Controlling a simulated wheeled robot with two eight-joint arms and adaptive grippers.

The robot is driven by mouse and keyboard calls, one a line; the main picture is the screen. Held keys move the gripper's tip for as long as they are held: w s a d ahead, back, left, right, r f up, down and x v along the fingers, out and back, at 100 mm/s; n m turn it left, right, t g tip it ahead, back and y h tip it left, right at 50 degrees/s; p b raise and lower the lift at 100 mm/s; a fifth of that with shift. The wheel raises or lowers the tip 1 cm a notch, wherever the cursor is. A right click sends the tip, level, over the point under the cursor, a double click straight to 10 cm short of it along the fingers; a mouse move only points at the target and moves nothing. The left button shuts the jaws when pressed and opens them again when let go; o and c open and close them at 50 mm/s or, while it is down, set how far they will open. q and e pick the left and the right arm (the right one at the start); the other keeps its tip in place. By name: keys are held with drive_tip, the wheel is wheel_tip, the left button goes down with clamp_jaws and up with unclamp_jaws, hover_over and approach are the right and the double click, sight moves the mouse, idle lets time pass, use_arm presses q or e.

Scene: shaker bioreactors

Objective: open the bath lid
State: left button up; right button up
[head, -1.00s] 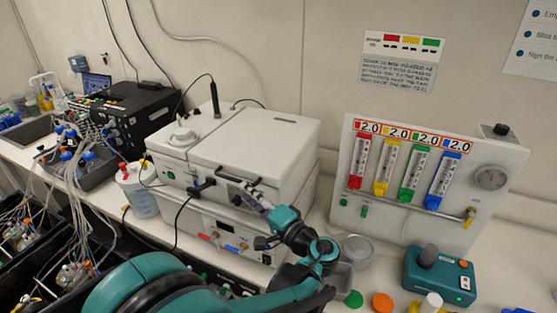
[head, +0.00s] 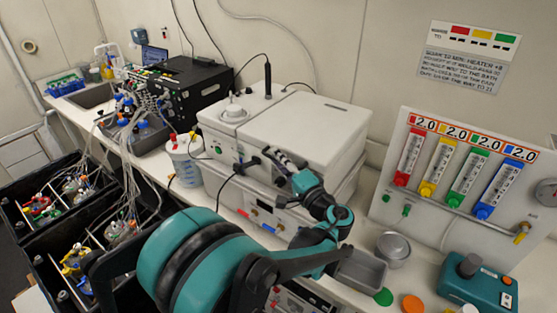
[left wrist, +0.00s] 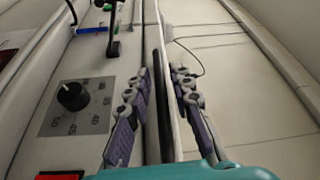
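The bath is a white box with a flat pale lid (head: 310,125), which is down in the head view. A black bar handle (left wrist: 160,95) runs along the lid's front edge, between the fingers in the left wrist view. In the head view the gripper mostly hides it. My left gripper (head: 283,158) is at the lid's front edge. In the left wrist view its two fingers (left wrist: 161,88) are apart, one on each side of the handle. I cannot tell whether either finger touches it. My right gripper is not in view.
A flowmeter panel (head: 395,207) stands right of the bath. A metal tray (head: 362,270), a bowl (head: 393,248) and a teal device (head: 470,285) sit in front of it. A white-capped jug (head: 183,160) and a black box (head: 190,90) are left. A wall is close behind.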

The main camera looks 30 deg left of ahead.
use_arm(q)
clamp_jaws()
drive_tip(key=shift+r, duration=0.1)
